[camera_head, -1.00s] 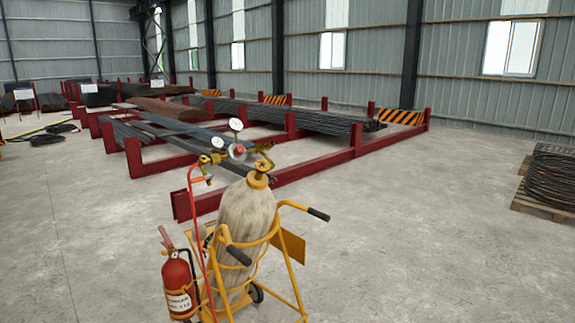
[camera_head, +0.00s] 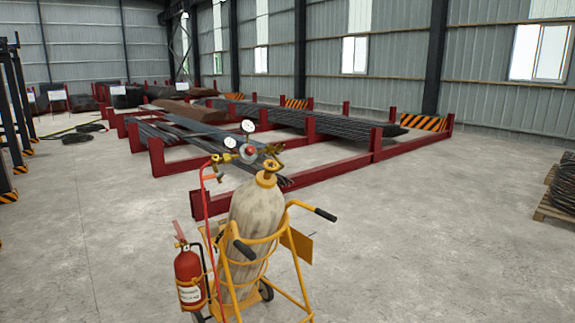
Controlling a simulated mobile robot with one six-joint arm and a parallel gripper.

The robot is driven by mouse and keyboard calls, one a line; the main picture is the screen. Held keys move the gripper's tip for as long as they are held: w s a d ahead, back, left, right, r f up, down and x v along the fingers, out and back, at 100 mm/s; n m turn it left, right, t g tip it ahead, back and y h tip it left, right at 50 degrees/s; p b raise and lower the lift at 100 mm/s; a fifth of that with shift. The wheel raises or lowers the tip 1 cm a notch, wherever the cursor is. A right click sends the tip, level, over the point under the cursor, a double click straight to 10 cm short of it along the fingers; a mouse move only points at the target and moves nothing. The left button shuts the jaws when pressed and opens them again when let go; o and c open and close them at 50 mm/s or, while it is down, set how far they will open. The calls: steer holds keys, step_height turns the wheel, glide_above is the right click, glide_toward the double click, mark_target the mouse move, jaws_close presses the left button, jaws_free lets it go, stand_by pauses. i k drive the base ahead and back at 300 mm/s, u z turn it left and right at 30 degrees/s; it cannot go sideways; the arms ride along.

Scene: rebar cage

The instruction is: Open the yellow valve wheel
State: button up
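A yellow valve wheel (camera_head: 271,165) sits on top of a pale, worn gas cylinder (camera_head: 256,218). The cylinder stands upright in a yellow hand cart (camera_head: 291,268) with black-gripped handles. A brass regulator (camera_head: 230,158) with white round gauges (camera_head: 248,126) is attached beside the valve, and a red hose (camera_head: 203,205) hangs from it on the left. The wheel is small in the picture, and I cannot tell how far it is turned. My gripper is not in this view.
A red fire extinguisher (camera_head: 190,279) is at the cart's left side. Red steel racks (camera_head: 330,168) with rebar stand behind the cart. A pallet with coiled wire (camera_head: 562,190) is at the right edge.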

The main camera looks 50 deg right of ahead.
mark_target(271, 168)
steer(key=u, duration=0.1)
steer(key=i, duration=0.95)
steer(key=z, duration=0.05)
